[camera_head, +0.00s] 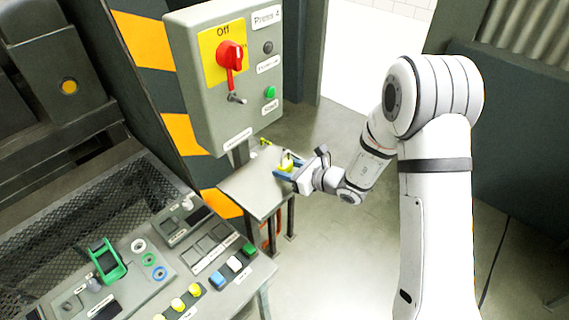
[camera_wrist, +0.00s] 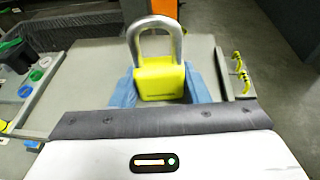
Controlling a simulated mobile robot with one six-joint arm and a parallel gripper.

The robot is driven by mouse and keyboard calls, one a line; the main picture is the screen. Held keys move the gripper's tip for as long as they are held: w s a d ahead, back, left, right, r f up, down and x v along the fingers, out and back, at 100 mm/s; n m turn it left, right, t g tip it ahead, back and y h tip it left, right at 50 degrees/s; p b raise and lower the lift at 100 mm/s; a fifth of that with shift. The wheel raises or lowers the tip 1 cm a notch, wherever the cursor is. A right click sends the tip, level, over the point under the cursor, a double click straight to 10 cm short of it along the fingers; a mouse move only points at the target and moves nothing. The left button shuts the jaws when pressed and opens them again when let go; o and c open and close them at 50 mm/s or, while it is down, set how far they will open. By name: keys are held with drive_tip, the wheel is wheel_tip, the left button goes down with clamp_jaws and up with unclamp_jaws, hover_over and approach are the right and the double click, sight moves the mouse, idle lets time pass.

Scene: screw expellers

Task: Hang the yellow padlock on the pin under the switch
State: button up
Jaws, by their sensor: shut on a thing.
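The yellow padlock (camera_wrist: 160,80) is upright between the blue fingers of my gripper (camera_wrist: 160,90) in the wrist view, its silver shackle pointing up. In the head view the padlock (camera_head: 287,164) and my gripper (camera_head: 286,169) are over the small grey shelf (camera_head: 250,193) below the switch box. The red rotary switch (camera_head: 231,57) sits on a yellow plate marked Off on the grey box (camera_head: 190,70). The pin (camera_head: 236,98) is a small metal piece sticking out under the switch, with nothing hanging on it.
Yellow hooks (camera_wrist: 240,75) stand at the shelf's edge. A green button (camera_head: 270,92) and a black knob (camera_head: 268,47) are on the box. A control panel (camera_head: 140,270) with yellow, blue and green buttons is at the lower left. The floor right of the shelf is clear.

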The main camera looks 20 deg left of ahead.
drive_tip(key=shift+s+d+r+p, duration=0.2)
drive_tip(key=shift+d+r+p, duration=0.2)
drive_tip(key=shift+r, duration=0.4)
drive_tip(key=shift+s+d+r+p, duration=0.15)
drive_tip(key=shift+d+r+p, duration=0.3)
drive_tip(key=shift+r, duration=0.35)
drive_tip(key=shift+s+d+r+p, duration=0.25)
drive_tip(key=shift+d+r, duration=0.25)
drive_tip(key=shift+r, duration=0.3)
